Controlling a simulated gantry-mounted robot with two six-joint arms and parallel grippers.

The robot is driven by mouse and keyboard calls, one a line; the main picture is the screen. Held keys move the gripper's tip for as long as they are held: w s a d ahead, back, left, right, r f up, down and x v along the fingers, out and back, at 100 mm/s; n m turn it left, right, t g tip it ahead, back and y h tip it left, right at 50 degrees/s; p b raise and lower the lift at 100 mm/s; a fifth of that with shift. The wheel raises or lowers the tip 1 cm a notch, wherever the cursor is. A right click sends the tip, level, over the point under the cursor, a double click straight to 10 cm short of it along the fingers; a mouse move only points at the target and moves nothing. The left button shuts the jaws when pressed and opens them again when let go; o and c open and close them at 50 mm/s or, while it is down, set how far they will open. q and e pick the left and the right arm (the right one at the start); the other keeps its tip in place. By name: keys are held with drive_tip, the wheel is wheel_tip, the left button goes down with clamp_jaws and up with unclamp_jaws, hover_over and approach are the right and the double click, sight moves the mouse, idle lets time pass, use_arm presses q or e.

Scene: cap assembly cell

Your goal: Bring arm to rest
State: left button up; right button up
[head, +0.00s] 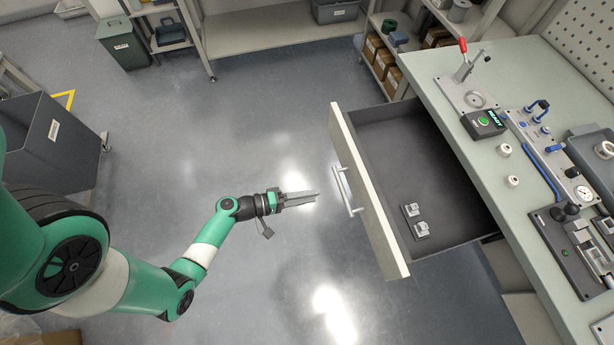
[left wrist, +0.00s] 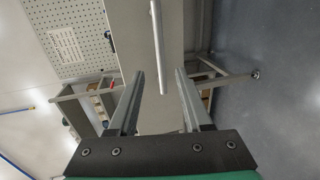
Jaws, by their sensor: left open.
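My left gripper (head: 303,198) is open and empty over the floor, a short way left of the open drawer's front (head: 366,192). Its fingers point right, toward the drawer handle (head: 347,190), and stand apart from it. In the left wrist view the two fingers of my left gripper (left wrist: 160,90) are spread, with nothing between them. The handle (left wrist: 158,45) shows beyond the fingertips as a pale bar on the drawer front (left wrist: 143,35). My right gripper is in neither view.
The drawer juts out from the workbench (head: 437,91) and holds small metal parts (head: 416,219) on its floor. White caps (head: 504,150), a toggle clamp (head: 470,75) and fixtures are on the bench. A grey bin (head: 45,140) stands at left. Floor around my left arm is clear.

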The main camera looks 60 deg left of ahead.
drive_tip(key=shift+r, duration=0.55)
